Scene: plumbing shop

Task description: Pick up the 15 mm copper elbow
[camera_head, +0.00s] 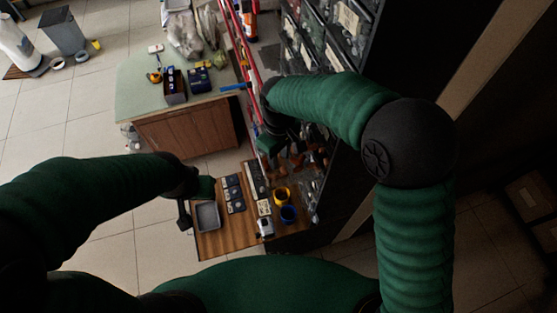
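Several small copper-brown fittings (298,161) show at the back of the wooden worktop, by the foot of the dark shelving. They are too small for me to tell which one is the 15 mm copper elbow. My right gripper (268,157) hangs from above just left of these fittings, and its fingertips are small and dark. I cannot tell whether it is open or touches anything. My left gripper (184,217) is at the left edge of the worktop, beside a grey tray (208,228). Its finger opening is not clear.
Tall dark shelving (345,50) stands close on the right. A green-topped counter (135,90) is behind. Open tiled floor (75,135) lies left.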

